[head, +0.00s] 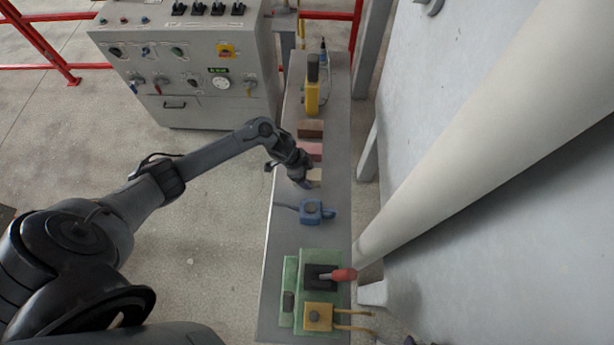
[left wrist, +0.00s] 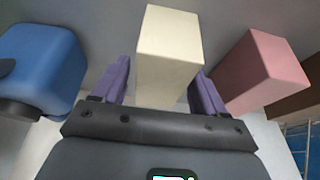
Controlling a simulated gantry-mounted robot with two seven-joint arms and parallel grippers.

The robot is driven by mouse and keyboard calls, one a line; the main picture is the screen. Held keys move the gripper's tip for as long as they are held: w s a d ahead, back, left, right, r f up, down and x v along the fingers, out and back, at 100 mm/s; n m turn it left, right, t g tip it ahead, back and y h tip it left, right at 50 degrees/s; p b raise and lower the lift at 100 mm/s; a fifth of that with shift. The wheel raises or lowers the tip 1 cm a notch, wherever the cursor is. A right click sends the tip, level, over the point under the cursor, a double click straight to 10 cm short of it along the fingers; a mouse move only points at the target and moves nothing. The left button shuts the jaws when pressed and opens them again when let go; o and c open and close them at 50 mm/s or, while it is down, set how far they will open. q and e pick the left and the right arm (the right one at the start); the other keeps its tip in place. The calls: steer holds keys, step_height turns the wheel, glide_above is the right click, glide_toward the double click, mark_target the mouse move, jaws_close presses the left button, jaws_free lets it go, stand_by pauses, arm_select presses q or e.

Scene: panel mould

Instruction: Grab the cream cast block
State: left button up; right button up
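The cream cast block (left wrist: 168,58) stands on the grey bench, between the two purple fingers of my left gripper (left wrist: 157,92) in the left wrist view. The fingers are spread, with a narrow gap showing beside the block, so I see no clear grip. In the head view the cream block (head: 315,175) is partly hidden by my left gripper (head: 308,183), which reaches down over the bench from the left. My right gripper is not in view.
A pink block (left wrist: 262,72) stands close on one side of the cream block, and a blue device (left wrist: 42,68) on the other. A brown block (head: 310,128) and yellow tool (head: 312,98) sit farther up the bench (head: 285,225). A green fixture (head: 290,275) is at the near end.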

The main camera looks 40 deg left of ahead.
arm_select(q)
steer(key=c, duration=1.1)
steer(key=shift+o, duration=0.2)
steer(key=shift+r, duration=0.1)
